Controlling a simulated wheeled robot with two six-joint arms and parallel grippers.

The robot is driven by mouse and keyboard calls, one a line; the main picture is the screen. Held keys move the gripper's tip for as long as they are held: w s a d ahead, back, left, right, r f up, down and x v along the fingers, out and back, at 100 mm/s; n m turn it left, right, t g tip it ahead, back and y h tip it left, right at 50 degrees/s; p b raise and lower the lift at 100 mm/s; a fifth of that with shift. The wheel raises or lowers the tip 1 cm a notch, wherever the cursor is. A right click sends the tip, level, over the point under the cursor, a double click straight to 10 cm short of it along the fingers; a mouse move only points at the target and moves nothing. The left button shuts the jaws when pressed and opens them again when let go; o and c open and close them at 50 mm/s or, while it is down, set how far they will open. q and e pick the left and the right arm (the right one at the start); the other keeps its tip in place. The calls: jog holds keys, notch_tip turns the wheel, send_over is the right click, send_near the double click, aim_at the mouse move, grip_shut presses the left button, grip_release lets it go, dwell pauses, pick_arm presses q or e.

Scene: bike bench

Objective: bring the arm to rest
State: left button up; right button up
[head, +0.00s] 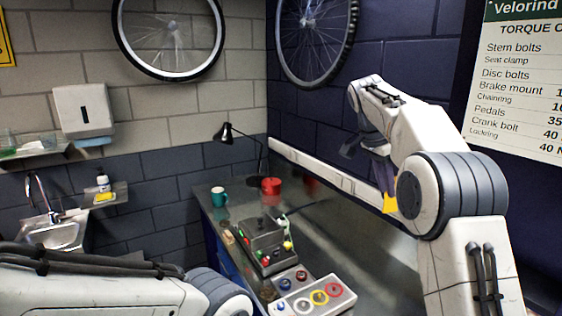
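My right arm rises from the lower right, bends at a large grey joint and reaches up and left over the bench (350,255). My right gripper (376,170) is dark and hangs from the wrist over the bench, in front of the dark wall. Its fingers blend into the background, so I cannot tell whether it is open or shut. A yellow piece (389,203) shows just below it; I cannot tell whether it touches the gripper. My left arm lies across the lower left, and its gripper is not in view.
On the bench stand a teal mug (219,196), a red round container (271,186), a black lamp (226,133), a control box (264,244) and a panel with coloured rings (318,298). A white rail (330,178) runs along the wall. The bench's middle looks clear.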

jog(key=s+a+f+n+y+b, duration=0.1)
jog(key=s+a+f+n+b, duration=0.2)
jog(key=s+a+f+n, duration=0.4)
jog(key=s+a+f+n+y+b, duration=0.25)
jog(key=s+a+f+n, duration=0.2)
jog(key=s+a, duration=0.4)
jog(key=s+a+f+n+b, duration=0.1)
jog(key=s+f+n+b, duration=0.1)
jog(key=s+f, duration=0.4)
jog(key=s+a+f+n+y+b, duration=0.1)
jog(key=s+f+n, duration=0.3)
jog(key=s, duration=0.5)
jog(key=s+a+f+n+g+b, duration=0.1)
jog(key=s+a+f+n+b, duration=0.1)
jog(key=s+f, duration=0.5)
jog(key=shift+s+a+f+n+b, duration=0.25)
jog(key=shift+n+b, duration=0.3)
jog(key=shift+n, duration=0.4)
jog(key=shift+y, duration=0.25)
